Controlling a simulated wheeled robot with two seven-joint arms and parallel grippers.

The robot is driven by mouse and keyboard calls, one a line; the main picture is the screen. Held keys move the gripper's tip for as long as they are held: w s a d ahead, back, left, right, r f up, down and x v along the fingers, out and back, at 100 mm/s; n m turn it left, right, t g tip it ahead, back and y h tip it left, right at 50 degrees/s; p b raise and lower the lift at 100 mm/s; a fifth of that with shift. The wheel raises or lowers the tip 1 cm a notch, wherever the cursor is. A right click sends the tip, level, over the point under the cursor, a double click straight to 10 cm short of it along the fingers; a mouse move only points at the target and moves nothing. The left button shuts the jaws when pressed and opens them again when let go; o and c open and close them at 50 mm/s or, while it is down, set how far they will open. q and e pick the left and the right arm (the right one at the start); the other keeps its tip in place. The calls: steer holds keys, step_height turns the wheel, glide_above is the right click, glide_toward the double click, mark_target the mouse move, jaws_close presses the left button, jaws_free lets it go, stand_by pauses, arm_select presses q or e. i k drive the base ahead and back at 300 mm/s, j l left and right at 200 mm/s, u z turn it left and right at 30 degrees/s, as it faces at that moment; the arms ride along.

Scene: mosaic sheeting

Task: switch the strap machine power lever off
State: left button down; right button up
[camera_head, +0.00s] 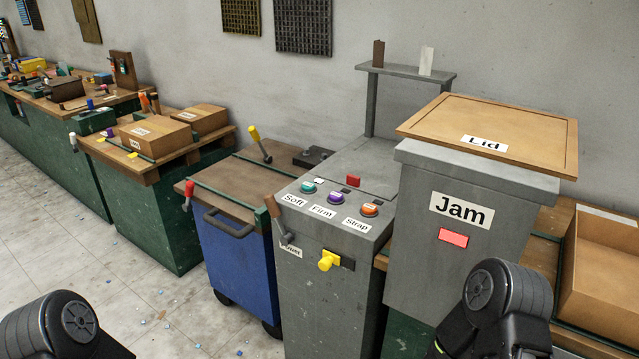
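The strap machine (325,308) is a grey cabinet in the middle of the head view. Its top carries a teal, a purple and an orange button, labelled Soft, Firm and Strap. A lever with a brown handle (272,208) is on its front left edge, tilted with the handle end up and its grey lower end near a partly covered label (291,250). The label's readable end suggests Power. A yellow knob (328,260) sits on a dark slot to its right. Only dark parts of my arms show in the bottom corners; neither gripper is in view.
A grey Jam box (415,260) with a wooden lid (490,130) stands close at the machine's right. A blue cart (235,262) stands at its left. Green benches with boxes line the wall further left. The tiled floor (130,305) at front left is open, with small scattered chips.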

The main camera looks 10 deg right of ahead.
mark_target(286, 238)
steer(key=i+j+z, duration=0.65)
steer(key=j, duration=0.2)
